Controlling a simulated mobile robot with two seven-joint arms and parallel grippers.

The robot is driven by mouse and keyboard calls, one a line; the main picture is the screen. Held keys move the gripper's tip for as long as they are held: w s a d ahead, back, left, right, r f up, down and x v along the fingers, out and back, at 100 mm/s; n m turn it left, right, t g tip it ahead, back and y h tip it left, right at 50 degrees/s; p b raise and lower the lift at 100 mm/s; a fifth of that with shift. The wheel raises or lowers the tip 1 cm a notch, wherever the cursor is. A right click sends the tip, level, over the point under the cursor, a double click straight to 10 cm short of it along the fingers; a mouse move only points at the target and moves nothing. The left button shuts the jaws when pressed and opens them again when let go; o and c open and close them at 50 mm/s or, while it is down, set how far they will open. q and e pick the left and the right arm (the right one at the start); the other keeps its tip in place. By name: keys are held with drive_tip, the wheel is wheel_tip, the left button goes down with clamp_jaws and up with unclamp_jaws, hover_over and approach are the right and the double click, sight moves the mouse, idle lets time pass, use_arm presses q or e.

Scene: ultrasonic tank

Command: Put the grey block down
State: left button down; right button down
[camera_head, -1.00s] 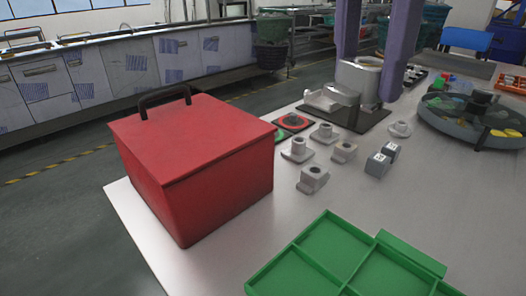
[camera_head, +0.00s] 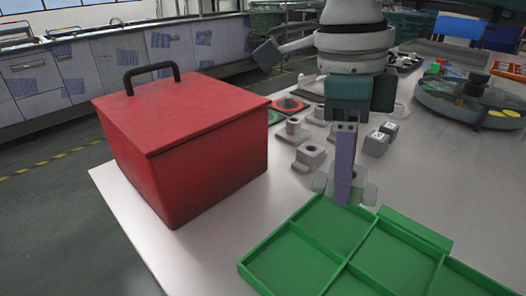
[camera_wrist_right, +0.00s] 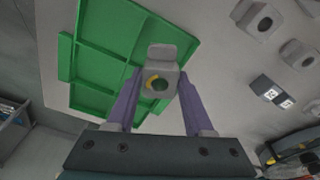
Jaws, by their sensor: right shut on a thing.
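My right gripper (camera_head: 345,190) points down near the middle of the head view, shut on a grey block (camera_head: 368,194). The right wrist view shows the grey block (camera_wrist_right: 162,53), with a round hole, between the purple fingertips. In the head view the block overlaps the far edge of the green compartment tray (camera_head: 317,243); in the wrist view it overlaps the right side of the tray (camera_wrist_right: 112,54). I cannot tell its height above the tray or table. My left gripper is not in view.
A red box (camera_head: 200,175) with a black handle stands on the left. Other grey blocks, including one behind my gripper (camera_head: 309,156), and two small marked cubes (camera_head: 376,143) stand on the table. A round tray (camera_head: 470,103) is at the right back.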

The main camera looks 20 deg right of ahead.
sight(334, 226)
wheel_tip(334, 226, down, 7)
drive_tip(key=shift+r, duration=0.2)
drive_tip(key=shift+f+b, duration=0.15)
drive_tip(key=shift+b, duration=0.15)
drive_tip(key=c, duration=0.6)
unclamp_jaws()
drive_tip(key=shift+o, duration=0.2)
drive_tip(key=shift+r+p, duration=0.3)
drive_tip(key=r, duration=0.7)
drive_tip(key=w+a+r, duration=0.1)
drive_tip(key=r, duration=0.3)
drive_tip(key=shift+r+b, duration=0.3)
drive_tip(key=shift+b, duration=0.1)
